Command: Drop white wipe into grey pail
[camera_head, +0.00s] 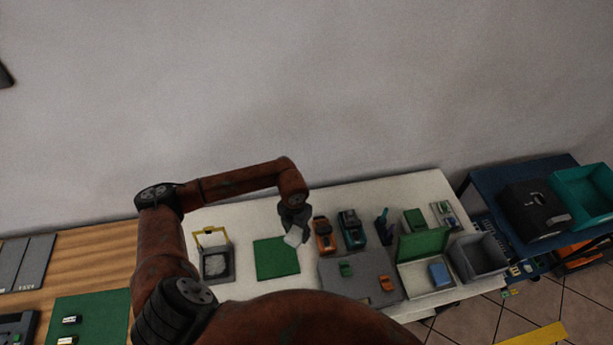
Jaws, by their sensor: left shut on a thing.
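My left gripper (293,226) points down over the white table, just right of the green square mat. It is shut on the white wipe (293,237), a small pale piece that shows below the fingers. A grey square pail (230,275) with a raised yellow handle stands to the left of the gripper, left of the mat. Some whitish stuff shows inside it. The gripper is apart from the pail. My right gripper is not in view.
The green mat (276,258) looks bare. Right of the gripper are an orange toy vehicle (324,236), a teal one (352,230), a grey board (350,278), an open green-lidded box (423,245) and a grey bin (467,262). A blue cart (484,190) stands at the far right.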

